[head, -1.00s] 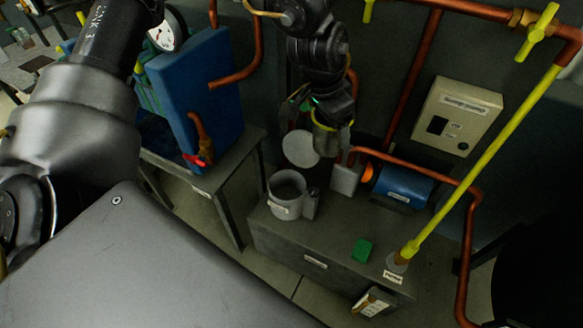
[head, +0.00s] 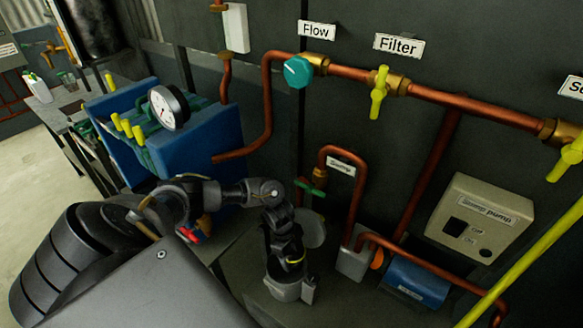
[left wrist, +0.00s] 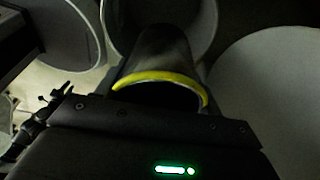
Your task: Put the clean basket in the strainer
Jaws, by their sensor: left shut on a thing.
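The strainer (head: 283,291) is a grey open-topped pot on the dark bench in the head view. Its round grey lid (head: 313,230) stands open behind it. My left gripper (head: 291,250) reaches down over the strainer's mouth. It is shut on the basket, a dark cylinder with a yellow rim (head: 295,261). In the left wrist view the basket (left wrist: 165,55) points away from the gripper toward a pale round opening, likely the strainer (left wrist: 205,25). I cannot tell how far the basket is inside, as the gripper hides much of the mouth. My right gripper is not in view.
A copper pipe with a green valve (head: 311,188) rises close behind the strainer. A blue pump (head: 414,282) and a beige sump pump box (head: 470,230) are to the right. A blue tank with a gauge (head: 168,107) stands to the left.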

